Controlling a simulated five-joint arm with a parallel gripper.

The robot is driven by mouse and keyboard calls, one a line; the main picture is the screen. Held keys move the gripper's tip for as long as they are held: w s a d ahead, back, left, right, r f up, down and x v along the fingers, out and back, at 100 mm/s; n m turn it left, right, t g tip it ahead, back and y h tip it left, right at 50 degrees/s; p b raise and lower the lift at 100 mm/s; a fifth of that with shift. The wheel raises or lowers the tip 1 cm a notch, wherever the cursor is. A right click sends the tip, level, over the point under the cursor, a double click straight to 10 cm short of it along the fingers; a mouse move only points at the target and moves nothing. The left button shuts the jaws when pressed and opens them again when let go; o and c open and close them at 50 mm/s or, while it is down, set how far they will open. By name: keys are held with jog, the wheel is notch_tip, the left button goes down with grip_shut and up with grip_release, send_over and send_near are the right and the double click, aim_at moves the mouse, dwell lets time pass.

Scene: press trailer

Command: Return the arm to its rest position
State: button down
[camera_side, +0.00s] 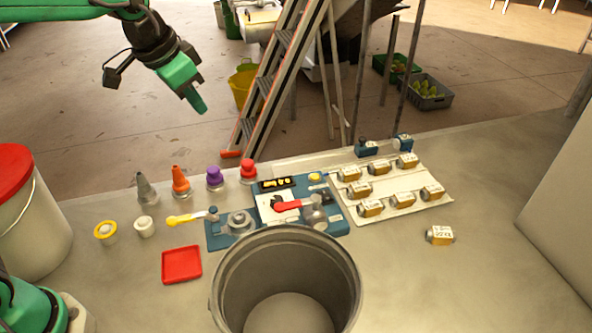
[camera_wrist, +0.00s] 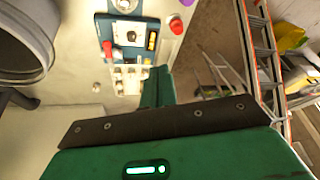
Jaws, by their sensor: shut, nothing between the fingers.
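My gripper (camera_side: 199,103) is green and hangs from my raised arm at the upper left of the side view. It is shut and empty, above the far edge of the worktop and apart from everything on it. In the wrist view my gripper (camera_wrist: 158,82) shows as green fingers held together, with a dark bracket across the front. A blue control panel (camera_side: 335,225) with a red-handled valve (camera_side: 288,206) lies on the worktop to the right of and below my gripper. The panel also shows in the wrist view (camera_wrist: 107,28).
A grey bucket (camera_side: 219,290) stands at the front. A red tray (camera_side: 182,278), several coloured nozzles (camera_side: 181,181) and a white tub (camera_side: 45,225) are to its left. Several labelled fittings sit on a pale tray (camera_side: 408,208). A ladder (camera_side: 272,90) stands behind the worktop.

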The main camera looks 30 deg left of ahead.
jog(key=s+a+f+n, duration=0.1)
jog(key=s+a, duration=0.2)
jog(key=s, duration=0.3)
jog(key=s+a+f+n, duration=0.1)
jog(key=s+a+n, duration=0.1)
jog(key=s, duration=0.4)
jog(key=s+a+f+n+t+y, duration=0.1)
jog(key=s+a, duration=0.2)
jog(key=s, duration=0.3)
jog(key=shift+s+a+f, duration=0.25)
jog(key=shift+a+f, duration=0.1)
jog(key=shift+f, duration=0.05)
dwell(0.5)
